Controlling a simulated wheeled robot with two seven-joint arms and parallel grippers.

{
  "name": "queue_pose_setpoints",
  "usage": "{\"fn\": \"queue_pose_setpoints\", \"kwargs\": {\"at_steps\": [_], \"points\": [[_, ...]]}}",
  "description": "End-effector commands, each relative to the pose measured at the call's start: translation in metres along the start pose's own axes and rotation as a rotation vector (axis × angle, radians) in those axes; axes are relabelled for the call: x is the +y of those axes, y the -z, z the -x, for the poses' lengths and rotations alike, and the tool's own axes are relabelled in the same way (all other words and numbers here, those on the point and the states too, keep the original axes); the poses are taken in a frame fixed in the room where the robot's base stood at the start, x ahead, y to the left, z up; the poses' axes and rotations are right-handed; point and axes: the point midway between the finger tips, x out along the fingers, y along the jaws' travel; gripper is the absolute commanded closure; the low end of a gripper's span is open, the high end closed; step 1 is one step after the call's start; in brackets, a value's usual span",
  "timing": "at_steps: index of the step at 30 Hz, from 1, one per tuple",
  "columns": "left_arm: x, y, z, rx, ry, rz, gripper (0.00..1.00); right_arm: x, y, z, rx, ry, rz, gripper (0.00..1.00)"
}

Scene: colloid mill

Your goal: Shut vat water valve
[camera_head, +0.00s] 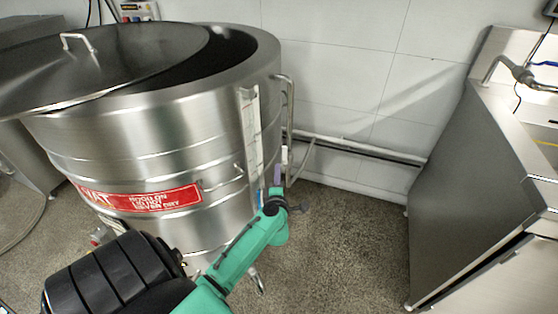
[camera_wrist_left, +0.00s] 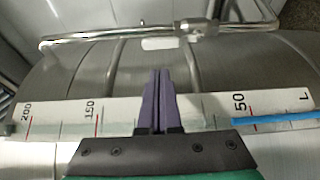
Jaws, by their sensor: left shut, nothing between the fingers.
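The steel vat (camera_head: 150,130) stands on the left, with a red and white label on its front. A thin water pipe (camera_head: 289,105) runs down its right side. In the left wrist view this pipe (camera_wrist_left: 110,33) crosses the top, with a metal fitting (camera_wrist_left: 203,31) that looks like the valve; its handle position is unclear. My left gripper (camera_head: 277,176) is at the vat's lower right side. Its purple fingers (camera_wrist_left: 158,100) are together and empty, over the gauge strip and pointing toward the pipe, short of the fitting. My right gripper is out of view.
A level gauge (camera_head: 250,135) runs down the vat wall; blue shows at its low end in the wrist view (camera_wrist_left: 275,121). A lid (camera_head: 95,65) lies tilted across the vat's top. A steel cabinet (camera_head: 465,190) stands right. Floor (camera_head: 345,250) between is clear.

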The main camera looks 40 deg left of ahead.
Motion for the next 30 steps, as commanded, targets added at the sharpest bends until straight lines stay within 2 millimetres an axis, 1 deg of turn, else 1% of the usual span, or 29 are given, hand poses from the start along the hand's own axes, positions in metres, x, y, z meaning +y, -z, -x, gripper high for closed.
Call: {"fn": "queue_pose_setpoints", "kwargs": {"at_steps": [1,6,9,12,16,30], "points": [[0.000,0.001,-0.010,0.001,-0.003,0.000,1.00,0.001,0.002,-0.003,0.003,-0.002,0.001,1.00],[-0.001,0.001,-0.048,0.001,-0.003,0.000,1.00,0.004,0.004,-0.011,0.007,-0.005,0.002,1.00],[-0.002,0.001,-0.065,0.002,-0.002,-0.001,1.00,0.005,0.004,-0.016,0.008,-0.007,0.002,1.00],[-0.001,0.000,-0.076,0.001,-0.002,-0.001,1.00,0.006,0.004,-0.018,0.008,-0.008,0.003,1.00],[0.000,0.001,-0.082,0.000,0.000,-0.001,1.00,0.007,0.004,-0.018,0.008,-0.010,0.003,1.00],[0.000,-0.001,-0.081,0.000,-0.006,-0.019,1.00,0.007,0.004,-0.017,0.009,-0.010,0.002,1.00]]}}
